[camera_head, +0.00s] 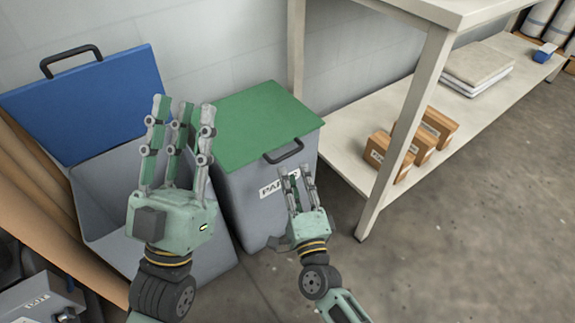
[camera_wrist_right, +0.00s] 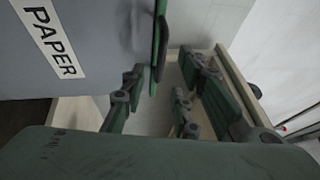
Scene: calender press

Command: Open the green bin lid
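The green lid (camera_head: 255,122) lies shut on a grey bin (camera_head: 245,200) labelled PAPER, in the middle of the head view. Its black handle (camera_head: 283,151) is at the front edge. My right gripper (camera_head: 296,174) is in front of the bin, just below the handle, with fingers pointing up. In the right wrist view, its fingers (camera_wrist_right: 155,90) are spread and empty, and the lid's edge (camera_wrist_right: 158,40) and handle (camera_wrist_right: 161,62) show ahead of them. My left gripper (camera_head: 181,106) is open and empty, in front of the blue-lidded bin, left of the green lid.
A grey bin (camera_head: 110,215) with its blue lid (camera_head: 85,105) raised stands at the left. A shelf table (camera_head: 400,150) with small boxes (camera_head: 422,142) is at the right, its leg close to the green-lidded bin. Floor at the lower right is clear.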

